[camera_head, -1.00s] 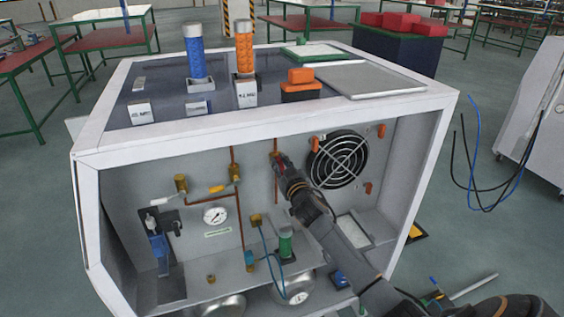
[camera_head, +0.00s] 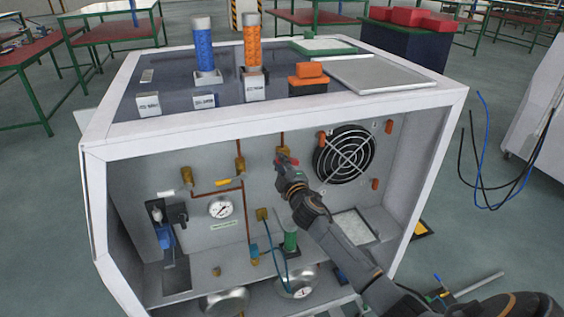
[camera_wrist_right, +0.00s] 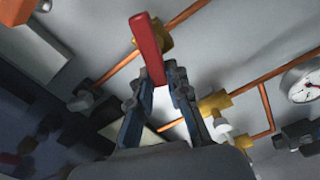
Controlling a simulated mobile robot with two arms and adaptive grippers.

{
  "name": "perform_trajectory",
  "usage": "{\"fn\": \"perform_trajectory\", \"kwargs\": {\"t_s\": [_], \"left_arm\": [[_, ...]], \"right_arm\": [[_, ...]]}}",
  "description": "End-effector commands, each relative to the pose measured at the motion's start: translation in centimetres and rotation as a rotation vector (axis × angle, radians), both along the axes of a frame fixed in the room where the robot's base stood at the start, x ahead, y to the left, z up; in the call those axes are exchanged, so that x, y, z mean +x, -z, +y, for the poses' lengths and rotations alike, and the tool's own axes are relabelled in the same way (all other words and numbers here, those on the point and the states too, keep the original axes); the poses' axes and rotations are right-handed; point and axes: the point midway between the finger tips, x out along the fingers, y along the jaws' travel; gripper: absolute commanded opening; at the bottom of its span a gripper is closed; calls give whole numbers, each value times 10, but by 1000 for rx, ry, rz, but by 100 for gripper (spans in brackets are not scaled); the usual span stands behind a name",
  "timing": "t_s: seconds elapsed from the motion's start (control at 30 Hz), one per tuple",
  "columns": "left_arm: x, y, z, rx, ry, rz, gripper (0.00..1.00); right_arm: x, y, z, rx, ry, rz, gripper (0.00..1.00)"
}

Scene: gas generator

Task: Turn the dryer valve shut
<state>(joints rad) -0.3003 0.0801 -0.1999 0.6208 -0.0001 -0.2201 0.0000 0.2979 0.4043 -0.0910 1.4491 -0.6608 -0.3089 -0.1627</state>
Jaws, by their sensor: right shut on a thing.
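A small valve with a red handle (camera_wrist_right: 148,48) sits on a copper pipe on the cabinet's back wall. In the right wrist view its brass body (camera_wrist_right: 168,37) is behind the handle, which stands at an angle across the pipe. My right gripper (camera_wrist_right: 159,82) is shut on the lower end of this red handle. In the head view the right gripper (camera_head: 287,164) reaches the valve from below right, left of the fan, and hides most of it. My left gripper is in neither view.
A black fan (camera_head: 344,154) is right of the valve. To the left are brass valves with white (camera_head: 166,194) and yellow (camera_head: 222,182) handles, and a pressure gauge (camera_head: 220,207). Below stands a green cylinder (camera_head: 290,238) on a shelf. The white cabinet frame (camera_head: 270,124) borders the opening.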

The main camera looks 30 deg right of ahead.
Motion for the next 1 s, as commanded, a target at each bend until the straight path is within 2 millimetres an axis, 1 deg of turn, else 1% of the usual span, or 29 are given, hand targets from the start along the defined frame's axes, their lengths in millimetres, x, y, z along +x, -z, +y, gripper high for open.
{"fn": "perform_trajectory", "kwargs": {"t_s": [0.03,0.2,0.5,0.7,1.0], "left_arm": [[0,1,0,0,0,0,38],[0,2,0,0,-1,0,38],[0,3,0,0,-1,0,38],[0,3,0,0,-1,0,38],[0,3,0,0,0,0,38]], "right_arm": [[0,3,0,-38,0,12,0],[0,7,1,-164,0,43,0],[0,11,2,-307,0,77,0],[0,12,2,-347,0,87,0],[0,12,2,-358,0,89,0]]}}
